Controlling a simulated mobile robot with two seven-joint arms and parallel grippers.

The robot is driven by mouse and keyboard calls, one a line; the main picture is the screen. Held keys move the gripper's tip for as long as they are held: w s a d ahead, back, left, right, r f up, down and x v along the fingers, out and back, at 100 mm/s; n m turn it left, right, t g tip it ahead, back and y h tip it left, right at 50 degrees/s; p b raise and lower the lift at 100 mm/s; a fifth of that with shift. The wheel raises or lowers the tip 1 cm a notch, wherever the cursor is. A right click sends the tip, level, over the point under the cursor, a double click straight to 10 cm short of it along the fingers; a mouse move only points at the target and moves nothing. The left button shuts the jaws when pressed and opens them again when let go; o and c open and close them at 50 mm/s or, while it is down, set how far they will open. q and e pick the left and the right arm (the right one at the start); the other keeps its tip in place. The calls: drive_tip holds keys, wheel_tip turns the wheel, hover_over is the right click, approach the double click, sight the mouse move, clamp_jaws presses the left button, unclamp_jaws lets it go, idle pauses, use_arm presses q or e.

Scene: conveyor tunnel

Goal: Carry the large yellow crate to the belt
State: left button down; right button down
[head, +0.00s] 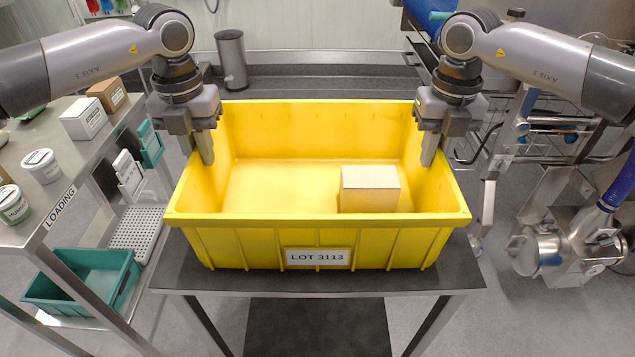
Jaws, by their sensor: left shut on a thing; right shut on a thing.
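The large yellow crate (230,222) stands over a dark-topped table in the middle of the head view. Its front carries a "LOT 3113" label (318,257). A small pale box (369,190) lies inside it, right of the middle. My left gripper (205,150) is shut on the crate's left wall, with a finger showing inside. My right gripper (430,150) is shut on the right wall in the same way. The outer fingers are mostly hidden. I cannot tell whether the crate's base touches the table. The belt cannot be clearly made out.
The dark table (460,262) is close under the crate. A steel bench marked "LOADING" (60,207) with tubs and boxes stands at the left, a teal bin (85,280) below it. A wire rack and steel machinery (570,245) stand at the right. A grey bin (231,58) is behind.

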use_arm(q)
drive_tip(key=shift+w+d+r, duration=0.1)
drive_tip(key=shift+d+r, duration=0.05)
drive_tip(key=shift+r, duration=0.05)
use_arm(e)
drive_tip(key=shift+a+r, duration=0.15)
drive_tip(key=shift+r, duration=0.05)
use_arm(q)
drive_tip(key=shift+r, duration=0.1)
use_arm(e)
drive_tip(key=shift+r, duration=0.1)
